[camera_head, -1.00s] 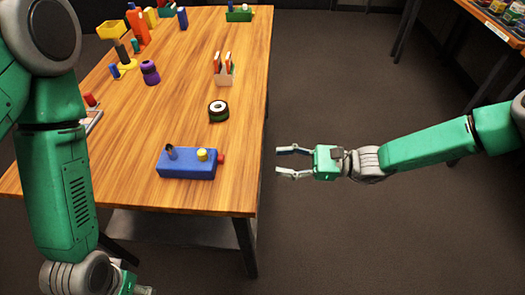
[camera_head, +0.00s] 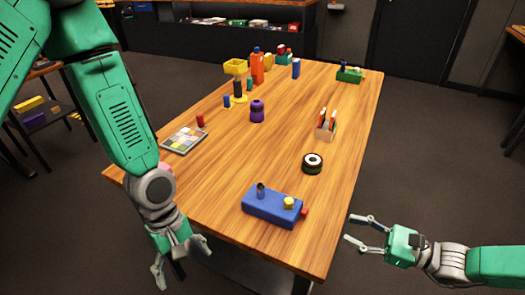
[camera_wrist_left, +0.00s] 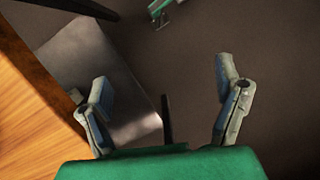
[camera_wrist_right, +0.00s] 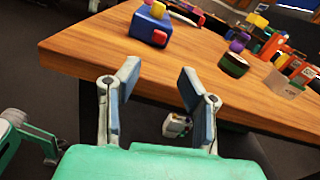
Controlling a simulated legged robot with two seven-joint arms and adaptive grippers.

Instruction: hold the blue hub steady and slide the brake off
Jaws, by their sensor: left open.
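The blue hub (camera_head: 270,207) is a blue block lying on the wooden table near its front edge. On top it has a dark upright peg (camera_head: 261,190) and a yellow knob (camera_head: 289,202); a red piece (camera_head: 304,211) sticks out of its right end. I cannot tell which part is the brake. The hub also shows at the top of the right wrist view (camera_wrist_right: 150,24). My left gripper (camera_head: 180,260) is open and empty, left of the hub, off the table's front edge. My right gripper (camera_head: 358,230) is open and empty, right of the hub, beyond the table's right edge.
A black-and-white roll (camera_head: 312,163) sits behind the hub. A rack (camera_head: 326,125), purple object (camera_head: 257,111), colour-patch tray (camera_head: 184,140) and orange bottle (camera_head: 257,67) stand farther back. The table surface (camera_head: 215,180) left of the hub is clear.

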